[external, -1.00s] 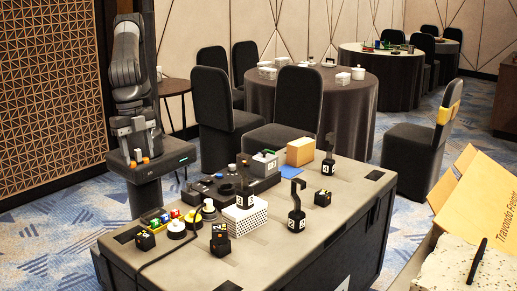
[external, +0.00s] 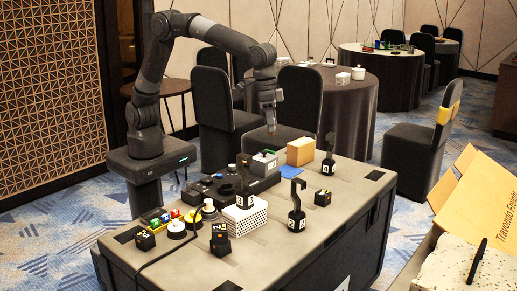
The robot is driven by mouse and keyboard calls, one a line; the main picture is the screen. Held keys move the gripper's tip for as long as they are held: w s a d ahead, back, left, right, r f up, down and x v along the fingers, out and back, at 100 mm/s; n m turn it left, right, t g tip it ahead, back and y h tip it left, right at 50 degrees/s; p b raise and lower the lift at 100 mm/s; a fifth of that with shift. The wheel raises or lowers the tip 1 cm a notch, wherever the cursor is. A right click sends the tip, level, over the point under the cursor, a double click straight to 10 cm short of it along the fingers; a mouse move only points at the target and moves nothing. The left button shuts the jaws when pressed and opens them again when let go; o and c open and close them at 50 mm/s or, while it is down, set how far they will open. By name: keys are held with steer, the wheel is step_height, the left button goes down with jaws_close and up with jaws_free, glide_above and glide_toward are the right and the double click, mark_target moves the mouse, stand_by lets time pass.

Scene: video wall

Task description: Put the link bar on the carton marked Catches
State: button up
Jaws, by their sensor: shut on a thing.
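My gripper (external: 270,122) points down above the back of the grey work table, in front of a dark chair. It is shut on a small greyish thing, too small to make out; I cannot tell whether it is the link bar. No link bar shows clearly elsewhere. A plain tan carton (external: 300,151) stands at the table's back, below and to the right of my gripper. A white perforated box (external: 245,218) stands near the table's middle. No label reading Catches is legible, so I cannot tell which carton bears it.
The grey table (external: 345,215) also holds black numbered hook stands (external: 296,212), small black cubes (external: 323,198), a dark equipment case (external: 212,190) and a yellow tray (external: 187,214) with a cable. An open cardboard box (external: 478,195) is at right. The table's front right is mostly clear.

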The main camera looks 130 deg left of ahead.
steer(key=s+a+n, duration=0.2)
steer(key=s+a, duration=0.1)
steer(key=a, duration=0.8)
steer(key=s+a+n, duration=0.2)
steer(key=s+a, duration=0.1)
steer(key=a, duration=0.8)
steer(key=n+g, duration=0.1)
steer(key=n, duration=0.2)
glide_above(302, 141)
steer(key=d, duration=0.1)
steer(key=shift+y, duration=0.3)
step_height(302, 141, down, 18)
steer(key=shift+w+d+r, duration=0.1)
steer(key=shift+d+r, duration=0.05)
steer(key=shift+a+f, duration=0.25)
steer(key=shift+f, duration=1.9)
steer(key=o, duration=1.1)
steer(key=shift+f, duration=0.1)
